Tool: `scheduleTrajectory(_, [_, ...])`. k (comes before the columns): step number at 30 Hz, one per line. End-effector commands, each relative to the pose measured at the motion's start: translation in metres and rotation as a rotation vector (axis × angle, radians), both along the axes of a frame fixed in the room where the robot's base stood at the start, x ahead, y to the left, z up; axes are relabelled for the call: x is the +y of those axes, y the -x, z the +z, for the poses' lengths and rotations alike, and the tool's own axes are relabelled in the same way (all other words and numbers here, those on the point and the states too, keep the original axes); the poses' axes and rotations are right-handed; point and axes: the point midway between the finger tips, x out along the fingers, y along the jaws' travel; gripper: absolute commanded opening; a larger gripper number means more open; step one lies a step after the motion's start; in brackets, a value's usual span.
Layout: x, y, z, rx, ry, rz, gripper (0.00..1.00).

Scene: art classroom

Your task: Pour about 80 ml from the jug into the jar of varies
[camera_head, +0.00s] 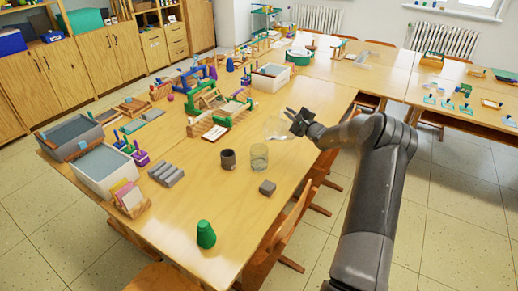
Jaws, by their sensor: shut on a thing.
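My arm reaches in from the lower right, and my gripper (291,122) is over the long wooden table. It is shut on a clear jug (277,128), which is faint against the table. The jug is above and slightly right of a clear glass jar (259,157) in the picture, apart from it. The jug's tilt and any liquid in it are too faint to tell. The jar stands upright on the table. Its contents cannot be made out clearly. The jug's handle and the fingertips are hard to see at this size.
A dark brown cup (228,159) stands just left of the jar. A small brown block (267,187) lies in front of it, and a green cone-shaped object (206,235) stands nearer. Grey ribbed pieces (166,173) and a wooden rack (212,122) lie farther left. Chairs line the right edge.

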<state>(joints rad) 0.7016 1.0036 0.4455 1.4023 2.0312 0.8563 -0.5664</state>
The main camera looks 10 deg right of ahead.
Motion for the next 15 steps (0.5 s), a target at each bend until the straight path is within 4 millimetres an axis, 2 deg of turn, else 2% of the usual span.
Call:
scheduleTrajectory(4, [-0.014,-0.007,-0.029,0.076,-0.200,-0.003,0.00])
scheduleTrajectory(15, [-0.024,-0.010,-0.049,0.127,-0.336,-0.005,0.00])
